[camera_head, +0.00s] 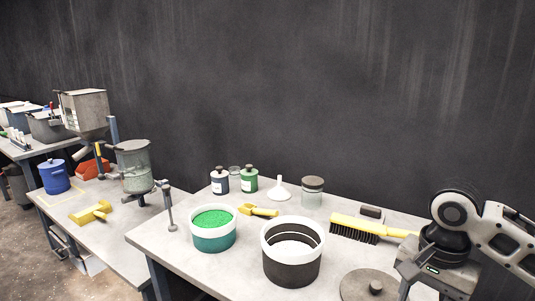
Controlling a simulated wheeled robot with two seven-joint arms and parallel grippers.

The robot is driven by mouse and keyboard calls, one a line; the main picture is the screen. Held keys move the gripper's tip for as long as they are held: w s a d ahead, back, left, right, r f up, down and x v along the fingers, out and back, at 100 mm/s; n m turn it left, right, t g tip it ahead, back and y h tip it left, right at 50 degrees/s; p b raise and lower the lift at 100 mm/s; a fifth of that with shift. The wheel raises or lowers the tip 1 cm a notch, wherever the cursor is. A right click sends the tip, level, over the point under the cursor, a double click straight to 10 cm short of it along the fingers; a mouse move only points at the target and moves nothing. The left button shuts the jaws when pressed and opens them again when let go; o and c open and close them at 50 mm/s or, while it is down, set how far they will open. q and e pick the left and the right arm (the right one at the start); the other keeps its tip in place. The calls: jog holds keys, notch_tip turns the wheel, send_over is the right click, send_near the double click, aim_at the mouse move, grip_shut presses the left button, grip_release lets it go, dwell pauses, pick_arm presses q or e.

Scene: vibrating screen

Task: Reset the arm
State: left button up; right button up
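My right arm comes in from the right edge in the head view. Its wrist and the body of my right gripper (432,276) are at the lower right, over the table beside the round grey lid (368,286). My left arm and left gripper are not in view.
The near table (195,266) holds a teal tub of green granules (213,239), a dark tub with a white rim (291,268), a yellow brush (355,238), a yellow scoop (260,211), bottles and a jar (312,196). A hopper machine (84,110) and blue container (54,178) stand left.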

jog(key=s+a+f+n+t+y, duration=0.1)
jog(key=s+a+f+n, duration=0.25)
jog(key=a+f, duration=0.25)
jog(key=s+a+f+n+t+y, duration=0.1)
jog(key=s+a+f+n+y, duration=0.15)
jog(key=a+f+n, duration=0.25)
jog(key=s+d+f+n+t+h, duration=0.1)
jog(key=s+d+f+h, duration=0.15)
jog(key=s, duration=0.35)
jog(key=s+d+f+n+t+h, duration=0.1)
jog(key=s+d+f+n, duration=0.15)
jog(key=s, duration=0.35)
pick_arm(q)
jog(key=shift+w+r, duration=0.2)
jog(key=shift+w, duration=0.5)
pick_arm(e)
jog(key=w+a+f+t+y, duration=0.3)
jog(key=w+a+f+t, duration=0.2)
jog(key=w+f+t, duration=0.1)
jog(key=shift+a, duration=0.15)
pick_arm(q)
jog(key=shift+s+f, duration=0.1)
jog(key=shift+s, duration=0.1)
pick_arm(e)
jog(key=shift+w+f, duration=0.1)
